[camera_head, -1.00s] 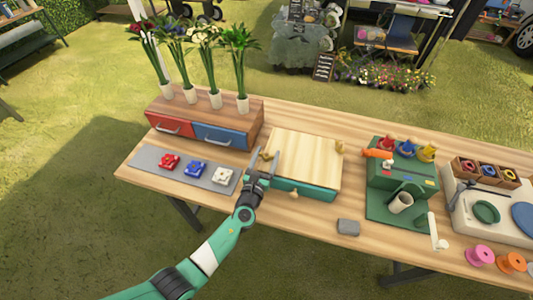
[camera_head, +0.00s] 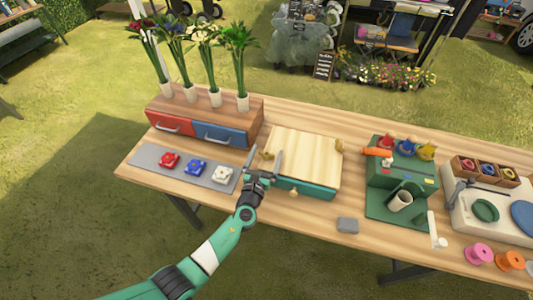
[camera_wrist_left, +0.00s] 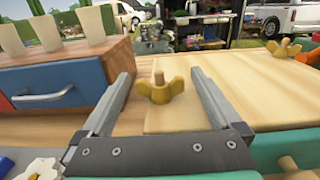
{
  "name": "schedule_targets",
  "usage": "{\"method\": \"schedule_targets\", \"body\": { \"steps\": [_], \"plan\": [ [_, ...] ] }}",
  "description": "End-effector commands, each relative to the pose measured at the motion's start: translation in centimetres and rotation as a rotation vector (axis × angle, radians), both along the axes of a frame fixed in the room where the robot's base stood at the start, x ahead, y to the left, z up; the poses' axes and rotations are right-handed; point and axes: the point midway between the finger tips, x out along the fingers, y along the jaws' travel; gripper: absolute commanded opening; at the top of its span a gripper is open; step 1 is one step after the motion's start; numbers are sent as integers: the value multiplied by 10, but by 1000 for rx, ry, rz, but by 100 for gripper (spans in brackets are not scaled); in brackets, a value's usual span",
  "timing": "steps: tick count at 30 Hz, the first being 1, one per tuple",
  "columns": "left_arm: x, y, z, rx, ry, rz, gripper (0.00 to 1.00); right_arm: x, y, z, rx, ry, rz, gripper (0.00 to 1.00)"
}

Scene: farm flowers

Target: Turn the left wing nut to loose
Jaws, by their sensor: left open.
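The left wing nut (camera_head: 267,153) is brass-coloured and sits at the left edge of the wooden press board (camera_head: 305,155). In the left wrist view the wing nut (camera_wrist_left: 160,88) stands on a bolt, with its two wings spread left and right. My left gripper (camera_head: 265,160) is open. In the left wrist view its two fingers (camera_wrist_left: 160,95) stand to either side of the wing nut, apart from it. A second wing nut (camera_head: 339,146) is at the board's right edge. My right gripper is not in view.
A box with red and blue drawers (camera_head: 205,125) stands close on the left. A grey mat (camera_head: 150,155) with several flower pieces lies before it. A green drawer (camera_head: 315,190) is below the board. A green stand (camera_head: 400,183) is to the right.

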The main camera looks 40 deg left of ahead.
Motion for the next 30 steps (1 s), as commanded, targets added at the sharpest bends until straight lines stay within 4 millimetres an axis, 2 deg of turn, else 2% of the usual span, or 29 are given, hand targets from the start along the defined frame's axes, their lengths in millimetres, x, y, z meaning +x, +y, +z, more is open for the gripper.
{"method": "schedule_targets", "body": {
  "steps": [5,9,15,20,30],
  "plan": [
    [-24,-14,4,-1,3,-3,98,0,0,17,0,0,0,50],
    [-55,-30,4,0,4,-3,98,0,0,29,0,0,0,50],
    [-90,-48,2,0,1,-3,98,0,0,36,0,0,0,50],
    [-100,-53,1,0,0,0,98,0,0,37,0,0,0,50],
    [-101,-53,0,0,0,0,98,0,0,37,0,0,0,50]
  ]
}}
